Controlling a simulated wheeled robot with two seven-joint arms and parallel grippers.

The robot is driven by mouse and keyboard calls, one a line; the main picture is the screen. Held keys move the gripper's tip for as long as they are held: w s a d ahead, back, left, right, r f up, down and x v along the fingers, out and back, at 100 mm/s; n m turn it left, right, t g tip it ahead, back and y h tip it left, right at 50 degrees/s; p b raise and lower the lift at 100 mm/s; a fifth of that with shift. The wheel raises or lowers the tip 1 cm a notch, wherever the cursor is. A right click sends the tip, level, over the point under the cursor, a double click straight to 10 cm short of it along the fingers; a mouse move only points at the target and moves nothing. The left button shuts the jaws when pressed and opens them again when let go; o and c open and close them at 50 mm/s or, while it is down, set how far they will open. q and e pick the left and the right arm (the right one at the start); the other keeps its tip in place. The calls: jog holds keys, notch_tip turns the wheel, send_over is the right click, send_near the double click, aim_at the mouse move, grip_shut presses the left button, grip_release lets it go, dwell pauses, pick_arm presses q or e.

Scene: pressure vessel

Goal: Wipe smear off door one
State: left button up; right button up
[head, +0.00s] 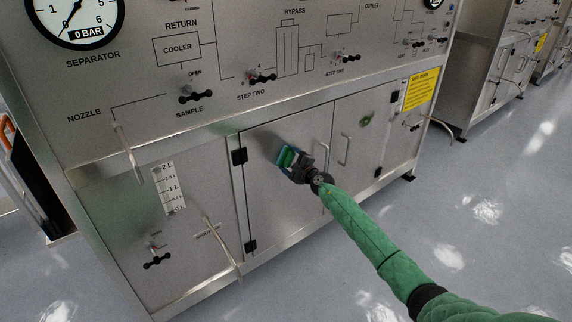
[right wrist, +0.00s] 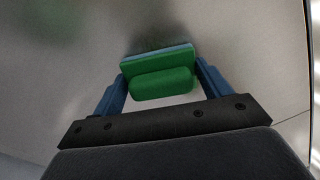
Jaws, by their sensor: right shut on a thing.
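My right gripper (head: 294,162) is shut on a green wiping block (head: 286,157) with a light blue face. The block sits between the two blue fingers in the right wrist view (right wrist: 163,84). Its blue face is against or very close to the left cabinet door (head: 262,195); I cannot tell if it touches. A dark smudge (right wrist: 150,42) shows on the metal just beyond the block in the right wrist view; it may be smear or shadow. A dark greenish spot (head: 366,120) is on the right cabinet door (head: 362,155). No door number is readable. My left gripper is out of view.
The left door has black hinges (head: 239,156) and both doors have bar handles (head: 344,150). Valve knobs (head: 262,76) and a gauge (head: 78,18) are on the panel above. A bent nozzle pipe (head: 127,150) sticks out at left. The floor at right is clear.

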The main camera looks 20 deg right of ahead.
jog(key=w+d+b, duration=0.3)
jog(key=d+b, duration=0.4)
jog(key=b, duration=0.1)
jog(key=shift+d, duration=0.2)
dwell(0.6)
